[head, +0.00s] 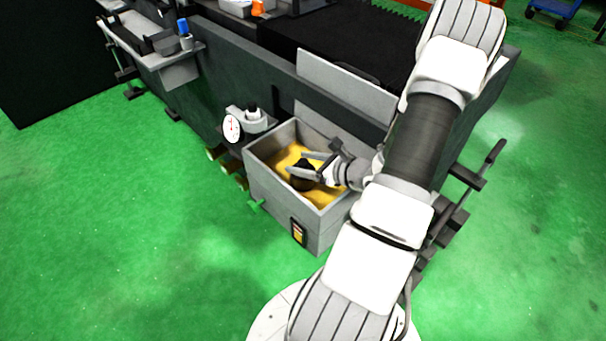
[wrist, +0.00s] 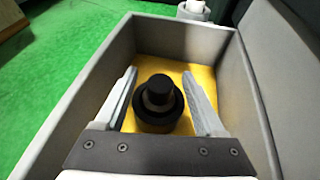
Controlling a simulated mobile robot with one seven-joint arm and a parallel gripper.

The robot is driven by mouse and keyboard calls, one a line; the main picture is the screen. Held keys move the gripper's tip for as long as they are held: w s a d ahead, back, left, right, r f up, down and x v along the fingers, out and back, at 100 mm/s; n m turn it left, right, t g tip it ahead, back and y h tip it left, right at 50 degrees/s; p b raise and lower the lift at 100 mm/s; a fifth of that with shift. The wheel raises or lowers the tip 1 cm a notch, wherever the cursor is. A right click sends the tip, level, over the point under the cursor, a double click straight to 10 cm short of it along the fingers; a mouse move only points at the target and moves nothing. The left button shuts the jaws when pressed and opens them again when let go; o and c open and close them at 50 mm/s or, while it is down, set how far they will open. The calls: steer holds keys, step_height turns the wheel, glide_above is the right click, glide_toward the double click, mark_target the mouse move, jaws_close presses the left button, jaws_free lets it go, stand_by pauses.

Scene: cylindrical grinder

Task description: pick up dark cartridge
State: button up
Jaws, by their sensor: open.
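The dark cartridge (wrist: 158,104) is a black, stepped cylinder with a lighter band around its middle. It stands on the yellow floor of a grey box in the wrist view. In the head view the cartridge (head: 302,176) is partly covered by my gripper (head: 300,164). My gripper also shows in the wrist view (wrist: 160,76), open, with one finger on each side of the cartridge. A gap shows between the cartridge and each finger. The grey box (head: 279,187) has an open top.
The box walls (wrist: 92,84) rise close around my fingers on the left, right and far side. A round white dial (head: 232,128) and a grey fitting sit beside the box on the machine front. Green floor (head: 120,240) lies clear to the left.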

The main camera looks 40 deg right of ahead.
jaws_close()
stand_by(0.3)
